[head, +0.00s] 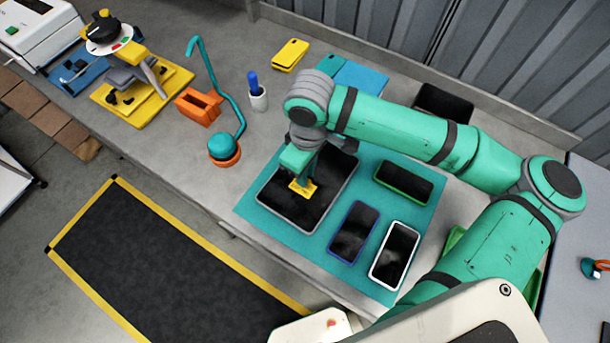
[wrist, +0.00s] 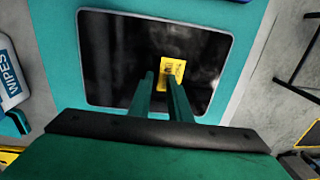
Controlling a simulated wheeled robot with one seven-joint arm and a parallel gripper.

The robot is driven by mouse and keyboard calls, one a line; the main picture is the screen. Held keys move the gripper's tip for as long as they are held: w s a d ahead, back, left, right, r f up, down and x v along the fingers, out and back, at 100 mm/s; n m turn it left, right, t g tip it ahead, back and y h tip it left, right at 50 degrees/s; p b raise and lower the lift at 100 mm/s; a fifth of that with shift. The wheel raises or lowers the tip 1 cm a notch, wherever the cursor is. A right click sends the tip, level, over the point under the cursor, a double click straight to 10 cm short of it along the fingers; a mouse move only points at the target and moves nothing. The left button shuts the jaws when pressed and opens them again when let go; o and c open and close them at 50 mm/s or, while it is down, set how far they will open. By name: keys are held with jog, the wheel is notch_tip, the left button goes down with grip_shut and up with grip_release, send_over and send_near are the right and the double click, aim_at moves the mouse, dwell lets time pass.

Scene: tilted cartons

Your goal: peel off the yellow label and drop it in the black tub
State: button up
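The yellow label (head: 303,190) lies on the dark screen of a large tablet (head: 268,187), which rests on a teal mat. In the wrist view the label (wrist: 173,70) shows dark print and sits just beyond my right fingertip. My gripper (head: 307,181) is over the tablet, close to the label. In the wrist view its two fingers (wrist: 160,80) stand apart with nothing seen held between them. I cannot tell whether a fingertip touches the label. A black open container (head: 443,103), apparently the tub, stands behind my arm, which partly hides it.
Phones with green (head: 404,182), blue (head: 354,232) and white (head: 395,255) frames lie on the teal mat (head: 262,222). A wipes pack (wrist: 10,75) shows at left in the wrist view. A blue-handled tool in a white cup (head: 258,99) and an orange holder (head: 198,106) stand left.

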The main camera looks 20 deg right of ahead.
grip_shut()
jog(key=shift+s+d, duration=0.2)
jog(key=shift+d, duration=0.05)
jog(key=shift+w+a+r, duration=0.1)
jog(key=shift+a+r, duration=0.05)
jog(key=shift+r, duration=0.5)
notch_tip(320, 180, up, 7)
dwell(1.3)
jog(key=shift+f, duration=0.1)
